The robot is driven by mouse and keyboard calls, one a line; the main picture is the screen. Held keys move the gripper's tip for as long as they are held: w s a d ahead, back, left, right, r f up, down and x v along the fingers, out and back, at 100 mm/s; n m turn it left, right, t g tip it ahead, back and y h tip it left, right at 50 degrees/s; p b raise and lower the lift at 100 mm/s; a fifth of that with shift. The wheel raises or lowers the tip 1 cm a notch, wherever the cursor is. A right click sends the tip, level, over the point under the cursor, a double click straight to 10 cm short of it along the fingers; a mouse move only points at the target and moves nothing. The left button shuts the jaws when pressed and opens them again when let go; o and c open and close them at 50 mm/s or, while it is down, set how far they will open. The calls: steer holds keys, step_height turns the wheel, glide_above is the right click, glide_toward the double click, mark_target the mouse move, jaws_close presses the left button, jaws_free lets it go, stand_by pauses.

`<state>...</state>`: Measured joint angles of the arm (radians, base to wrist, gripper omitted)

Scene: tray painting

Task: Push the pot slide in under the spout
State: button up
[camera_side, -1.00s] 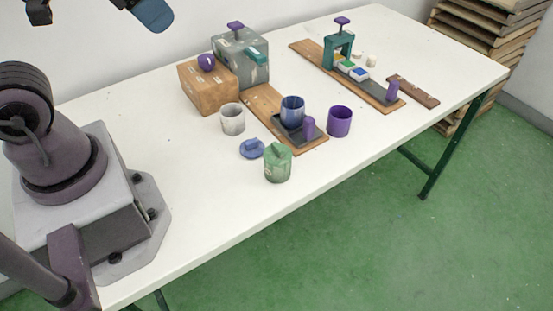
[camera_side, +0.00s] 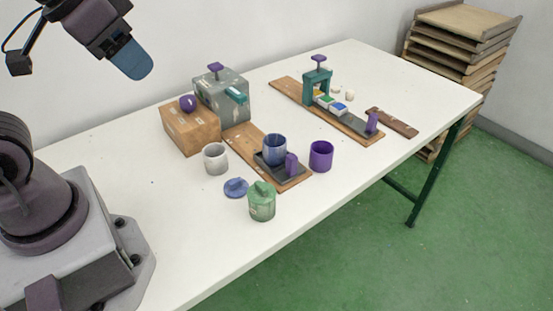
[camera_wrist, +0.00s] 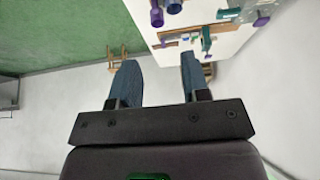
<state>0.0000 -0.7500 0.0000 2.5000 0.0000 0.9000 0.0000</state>
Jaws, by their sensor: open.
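The pot slide is a dark tray (camera_side: 293,178) with an upright purple handle (camera_side: 291,164), on a wooden rail (camera_side: 241,138). A blue pot (camera_side: 274,149) stands upright on it. The slide is at the rail's near end. The teal spout (camera_side: 236,95) juts from a grey box (camera_side: 213,88) with a purple knob on top, at the rail's far end. The pot is apart from the spout, nearer the table's front edge. My gripper (camera_side: 134,60) is open and empty, high above the table's left part. It also shows in the wrist view (camera_wrist: 157,62), fingers apart.
A wooden box (camera_side: 190,131) with a purple knob adjoins the grey box. A white cup (camera_side: 215,158), blue lid (camera_side: 236,188), green jar (camera_side: 262,204) and purple cup (camera_side: 321,156) stand around the rail. A second rail with a teal arch (camera_side: 317,84) lies right. The table's left part is clear.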

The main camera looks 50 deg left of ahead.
stand_by(0.4)
steer(key=shift+c, duration=0.8)
steer(key=g, duration=0.6)
glide_above(292, 156)
step_height(292, 156, down, 19)
step_height(292, 156, down, 12)
steer(key=shift+f, duration=0.15)
steer(key=shift+c, duration=0.5)
